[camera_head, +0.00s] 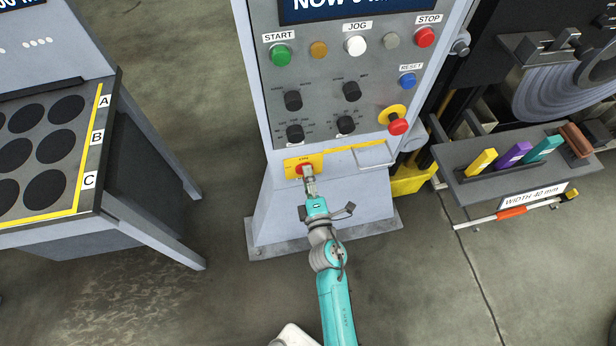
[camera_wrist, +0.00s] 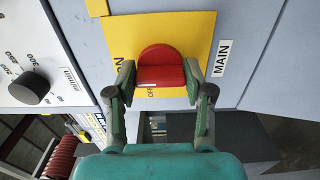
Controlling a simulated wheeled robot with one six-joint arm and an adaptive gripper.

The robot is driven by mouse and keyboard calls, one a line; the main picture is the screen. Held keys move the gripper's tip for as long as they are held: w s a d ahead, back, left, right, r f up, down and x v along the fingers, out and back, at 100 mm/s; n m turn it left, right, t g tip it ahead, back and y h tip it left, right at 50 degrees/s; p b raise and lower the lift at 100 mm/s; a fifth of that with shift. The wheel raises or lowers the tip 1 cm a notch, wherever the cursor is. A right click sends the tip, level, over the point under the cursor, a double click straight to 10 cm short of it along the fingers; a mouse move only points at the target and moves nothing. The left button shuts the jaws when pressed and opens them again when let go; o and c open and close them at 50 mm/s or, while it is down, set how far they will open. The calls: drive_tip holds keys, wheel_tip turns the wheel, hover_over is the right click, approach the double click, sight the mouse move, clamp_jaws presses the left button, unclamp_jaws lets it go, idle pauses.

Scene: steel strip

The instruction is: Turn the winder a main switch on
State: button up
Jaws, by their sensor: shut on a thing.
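The main switch is a red rotary knob (camera_wrist: 161,68) on a yellow plate (camera_wrist: 199,38) low on the grey control cabinet. In the wrist view, a MAIN label (camera_wrist: 222,58) sits beside the plate. ON lettering (camera_wrist: 118,64) shows left of the knob and OFF lettering (camera_wrist: 151,92) below it, both partly covered. My gripper (camera_wrist: 160,80) is shut on the knob, one finger at each side. The knob's raised bar lies across the picture between the fingers; I cannot tell for sure which mark it points at. In the head view, my gripper (camera_head: 307,176) covers part of the plate (camera_head: 290,167).
A table with round recesses (camera_head: 95,160) stands left. A rack with coloured blocks (camera_head: 480,185) is right. The floor between table and cabinet is clear.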

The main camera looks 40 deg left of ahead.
drive_tip(key=shift+w+d, duration=0.1)
idle(0.3)
drive_tip(key=o, duration=1.2)
drive_tip(key=shift+c, duration=0.2)
drive_tip(key=v, duration=1.2)
